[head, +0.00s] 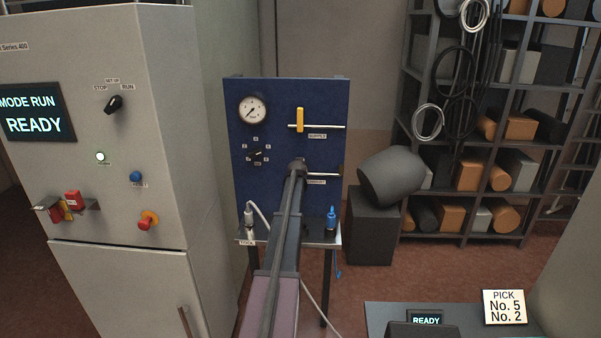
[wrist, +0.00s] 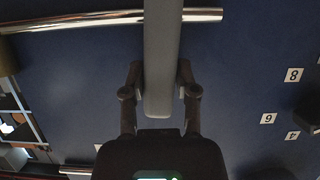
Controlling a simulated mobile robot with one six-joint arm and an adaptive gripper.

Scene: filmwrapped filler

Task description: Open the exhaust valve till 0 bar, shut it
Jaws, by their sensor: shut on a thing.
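My gripper (head: 298,165) is at the lower valve of the blue panel (head: 290,92), beside the lower pipe (head: 327,174), and hides most of that valve in the head view. In the wrist view, my gripper (wrist: 158,82) is shut on the grey exhaust valve handle (wrist: 162,50). The handle lies across the bright pipe (wrist: 80,21), about square to it. The round pressure gauge (head: 252,109) is at the panel's upper left. Its needle seems to point to the lower left, but the reading is too small to tell.
The yellow supply valve handle (head: 299,120) stands upright above my gripper. A rotary selector (head: 258,154) is left of it. The grey cabinet (head: 140,190) stands left; a dark drum (head: 392,177) is right.

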